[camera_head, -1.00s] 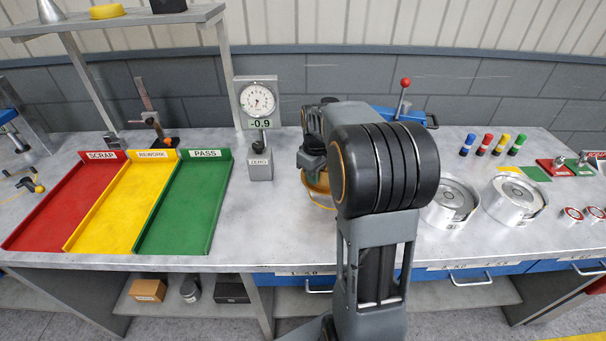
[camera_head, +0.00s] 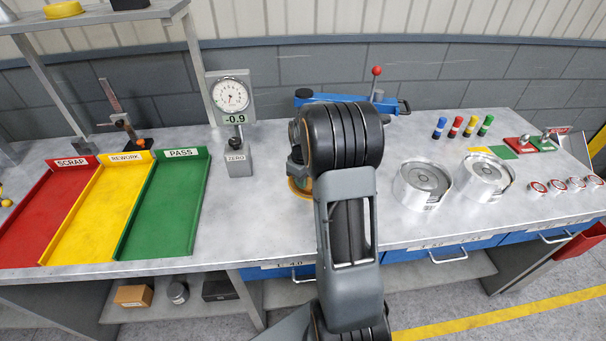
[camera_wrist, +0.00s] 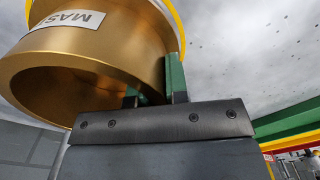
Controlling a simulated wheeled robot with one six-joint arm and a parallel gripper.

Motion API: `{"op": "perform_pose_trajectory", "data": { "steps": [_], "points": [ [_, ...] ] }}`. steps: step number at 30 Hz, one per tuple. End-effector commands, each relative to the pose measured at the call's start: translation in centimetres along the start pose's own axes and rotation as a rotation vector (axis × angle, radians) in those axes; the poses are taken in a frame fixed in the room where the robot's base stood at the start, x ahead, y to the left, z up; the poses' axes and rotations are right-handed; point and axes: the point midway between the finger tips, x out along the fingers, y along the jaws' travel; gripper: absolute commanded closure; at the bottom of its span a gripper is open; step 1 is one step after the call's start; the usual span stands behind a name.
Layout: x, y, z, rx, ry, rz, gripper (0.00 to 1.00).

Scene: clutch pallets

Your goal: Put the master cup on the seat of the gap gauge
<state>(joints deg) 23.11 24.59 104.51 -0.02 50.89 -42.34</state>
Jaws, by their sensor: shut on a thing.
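The gold master cup (camera_wrist: 110,65), with a white label reading "MAS" and a yellow rim, fills the upper left of the wrist view. My gripper (camera_wrist: 158,88) is shut on its wall with green fingers, one partly hidden by the cup. In the head view a gold-yellow rim (camera_head: 299,189), probably the cup's, shows at the left of my arm, close to the bench top. I cannot tell whether it touches. A dial gauge (camera_head: 232,97) reading -0.9 stands left of it, above a grey block marked ZERO. I cannot make out the gap gauge's seat; my arm hides part of the bench.
Red, yellow and green trays (camera_head: 160,215) lie at the left. A blue fixture (camera_head: 318,97) with a red-knobbed lever stands behind my arm. Two silver round holders (camera_head: 425,186) stand at the right, with small coloured pegs behind.

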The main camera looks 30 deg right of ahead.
Motion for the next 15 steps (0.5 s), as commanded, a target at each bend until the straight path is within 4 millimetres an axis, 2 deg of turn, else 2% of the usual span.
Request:
{"op": "perform_pose_trajectory", "data": {
  "steps": [14, 15],
  "points": [
    [0.31, 0.10, -0.09, 0.000, 0.005, 0.005, 1.00],
    [0.51, 0.00, 0.01, 0.000, 0.000, 0.000, 0.83]
  ]
}}
